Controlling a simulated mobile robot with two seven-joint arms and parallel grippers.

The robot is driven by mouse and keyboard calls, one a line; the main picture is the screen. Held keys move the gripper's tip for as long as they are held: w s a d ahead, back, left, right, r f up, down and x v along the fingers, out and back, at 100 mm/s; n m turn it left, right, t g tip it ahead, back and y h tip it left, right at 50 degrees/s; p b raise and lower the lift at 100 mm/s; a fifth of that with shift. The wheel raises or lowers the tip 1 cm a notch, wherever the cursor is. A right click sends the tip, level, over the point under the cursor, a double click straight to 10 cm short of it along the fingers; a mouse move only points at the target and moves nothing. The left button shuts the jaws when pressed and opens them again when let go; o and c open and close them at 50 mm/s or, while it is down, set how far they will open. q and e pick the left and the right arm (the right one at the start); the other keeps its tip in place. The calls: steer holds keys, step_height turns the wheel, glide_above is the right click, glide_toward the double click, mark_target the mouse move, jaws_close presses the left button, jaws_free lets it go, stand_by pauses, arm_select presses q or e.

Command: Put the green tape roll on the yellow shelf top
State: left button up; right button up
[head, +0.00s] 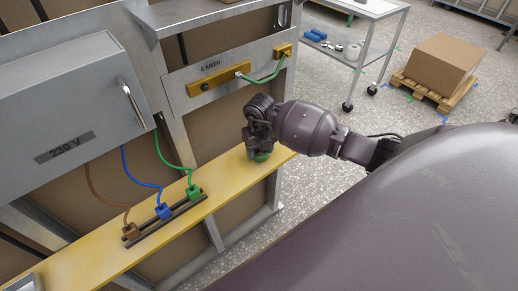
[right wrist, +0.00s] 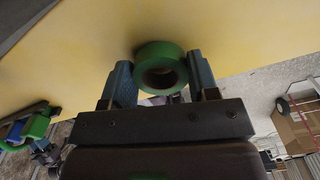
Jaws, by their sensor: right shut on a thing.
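The green tape roll (head: 262,157) is under my right gripper (head: 260,148), at the right part of the yellow shelf top (head: 228,190). In the right wrist view the green roll (right wrist: 160,50) sits between the two blue-grey fingers of my right gripper (right wrist: 161,82), which is shut on it. The roll's dark hole faces that camera. The yellow shelf surface (right wrist: 70,55) fills the area beyond the roll. The roll is at or very close to the shelf; I cannot tell if it touches. My left gripper is not in view.
Brown, blue and green plugs (head: 163,211) with cables stand on a rack on the shelf, left of my gripper. A grey 230 V box (head: 65,100) and a yellow EARTH bar (head: 215,80) are above. A cart (head: 350,55) and a cardboard box (head: 440,62) stand behind.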

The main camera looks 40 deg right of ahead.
steer(key=shift+w+f, duration=0.15)
steer(key=shift+w, duration=0.05)
steer(key=shift+f, duration=0.1)
steer(key=o, duration=0.9)
